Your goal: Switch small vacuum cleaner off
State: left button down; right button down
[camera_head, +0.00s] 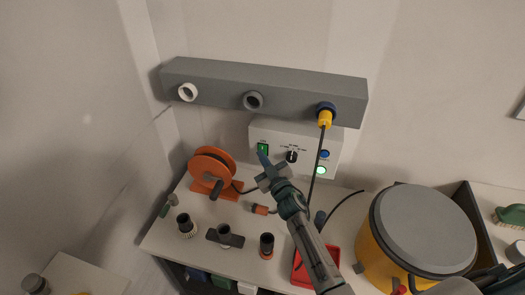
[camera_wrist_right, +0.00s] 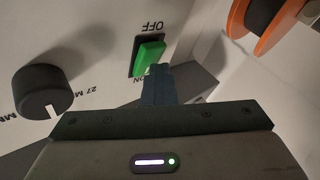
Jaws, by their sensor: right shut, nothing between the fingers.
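A white control box (camera_head: 335,150) is on the wall under a grey duct. It has a green rocker switch (camera_head: 262,149) at its left, a black knob (camera_head: 292,156) and a glowing green lamp (camera_head: 321,170). In the right wrist view the green rocker (camera_wrist_right: 149,54) sits in a black frame between upside-down OFF and ON labels. My right gripper (camera_head: 263,157) is shut and empty. Its fingertips (camera_wrist_right: 158,72) are right at the rocker's ON end and hide part of it; I cannot tell if they touch. My left gripper is not in view.
An orange reel (camera_head: 212,165) stands left of my right gripper. Several dark fittings stand on the bench. A red tray (camera_head: 302,272) lies beside my right arm. A yellow drum with a grey lid (camera_head: 424,222) stands at right. A black hose hangs from the duct (camera_head: 215,83).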

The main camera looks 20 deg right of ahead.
jog(key=shift+w+d+r, duration=0.15)
jog(key=shift+w+r, duration=0.05)
jog(key=shift+r, duration=0.2)
dwell(0.6)
jog(key=shift+s+f, duration=0.1)
jog(key=shift+f, duration=0.1)
jog(key=shift+s+a+p, duration=0.15)
jog(key=shift+a+p, duration=0.05)
jog(key=shift+p, duration=0.1)
jog(key=s+a+p, duration=0.1)
jog(key=s, duration=0.1)
jog(key=s+a+p, duration=0.1)
jog(key=s, duration=0.1)
jog(key=shift+a, duration=0.35)
jog(key=shift+w, duration=0.1)
dwell(0.6)
